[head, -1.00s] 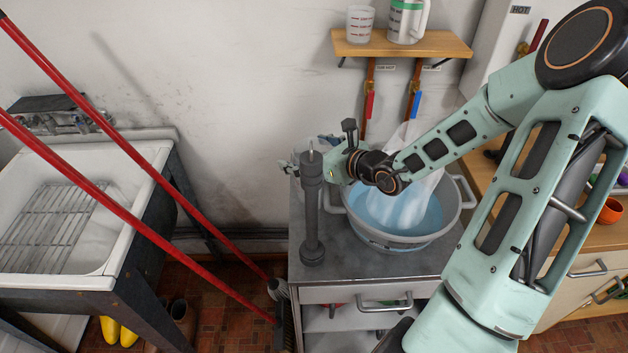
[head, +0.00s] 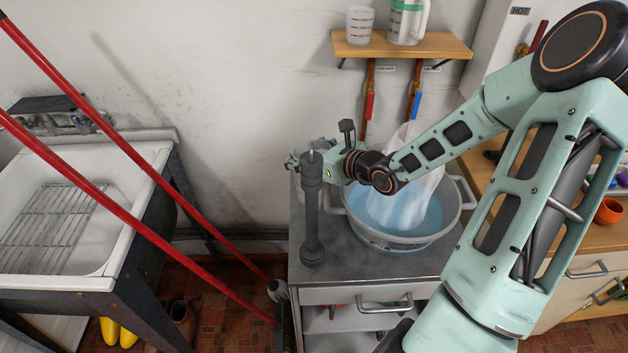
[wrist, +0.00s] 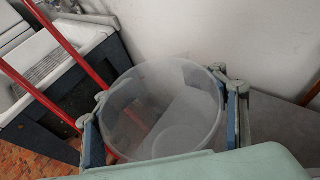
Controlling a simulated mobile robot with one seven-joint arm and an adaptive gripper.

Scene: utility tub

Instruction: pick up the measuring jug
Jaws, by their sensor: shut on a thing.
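The measuring jug (wrist: 188,118) is a clear, round, open-topped vessel, seen from above in the wrist view. It looks empty. My gripper (wrist: 161,86) has one finger on each side of it and is shut on its walls. In the head view my gripper (head: 301,160) is above the back left of the grey worktop, behind a dark grey post. The jug is mostly hidden there by the post and the gripper. I cannot tell whether its base touches the worktop.
A grey basin (head: 443,228) of bluish water stands right of my gripper, under my forearm. The dark post (head: 312,215) stands close in front. A wooden shelf (head: 445,44) above holds a red-marked beaker (head: 360,26) and a white jug (head: 407,22). Red poles (head: 130,225) lean at left.

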